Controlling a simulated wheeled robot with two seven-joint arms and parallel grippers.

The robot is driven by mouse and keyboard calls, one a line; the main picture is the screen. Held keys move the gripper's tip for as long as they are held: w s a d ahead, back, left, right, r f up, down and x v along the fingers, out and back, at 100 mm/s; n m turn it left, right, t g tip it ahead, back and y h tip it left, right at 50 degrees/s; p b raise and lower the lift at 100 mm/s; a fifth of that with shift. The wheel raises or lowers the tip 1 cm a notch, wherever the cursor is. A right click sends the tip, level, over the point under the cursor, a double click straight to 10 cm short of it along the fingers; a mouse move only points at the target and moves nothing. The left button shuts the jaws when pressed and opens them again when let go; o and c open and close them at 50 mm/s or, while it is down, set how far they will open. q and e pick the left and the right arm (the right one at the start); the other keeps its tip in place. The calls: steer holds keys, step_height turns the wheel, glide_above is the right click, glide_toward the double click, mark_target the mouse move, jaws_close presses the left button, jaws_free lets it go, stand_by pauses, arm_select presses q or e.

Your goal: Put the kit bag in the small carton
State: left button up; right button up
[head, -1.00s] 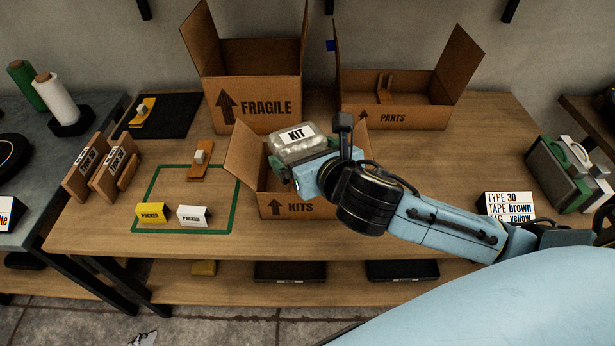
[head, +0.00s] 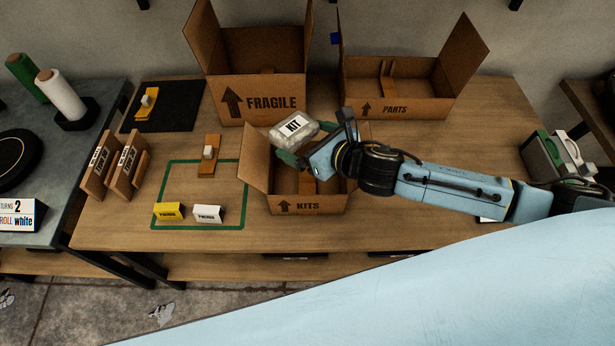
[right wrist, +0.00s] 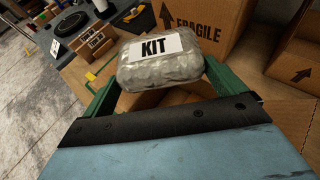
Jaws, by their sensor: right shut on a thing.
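The kit bag (head: 294,127) is a clear, lumpy bag with a white KIT label. It also shows in the right wrist view (right wrist: 165,62). My right gripper (head: 297,152) is shut on it, with its green fingers on either side, and holds it tilted above the small carton marked KITS (head: 315,204). The carton stands open on the table, its left flap spread outward; my gripper and wrist hide part of its opening and back. My left gripper is not in view.
The FRAGILE carton (head: 262,103) stands open behind the KITS carton, and the PARTS carton (head: 395,106) is at back right. A green taped outline (head: 163,190) with yellow and white cards lies to the left. The table's right part is mostly clear.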

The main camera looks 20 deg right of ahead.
steer(key=shift+a+f, duration=0.1)
steer(key=shift+f, duration=0.1)
arm_select(q)
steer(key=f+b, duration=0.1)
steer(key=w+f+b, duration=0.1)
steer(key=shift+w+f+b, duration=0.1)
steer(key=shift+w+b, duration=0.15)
steer(key=shift+b, duration=0.15)
arm_select(e)
step_height(320, 180, down, 10)
steer(key=shift+r, duration=0.15)
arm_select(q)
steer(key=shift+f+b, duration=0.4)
arm_select(e)
steer(key=shift+f, duration=0.6)
steer(key=o, duration=0.7)
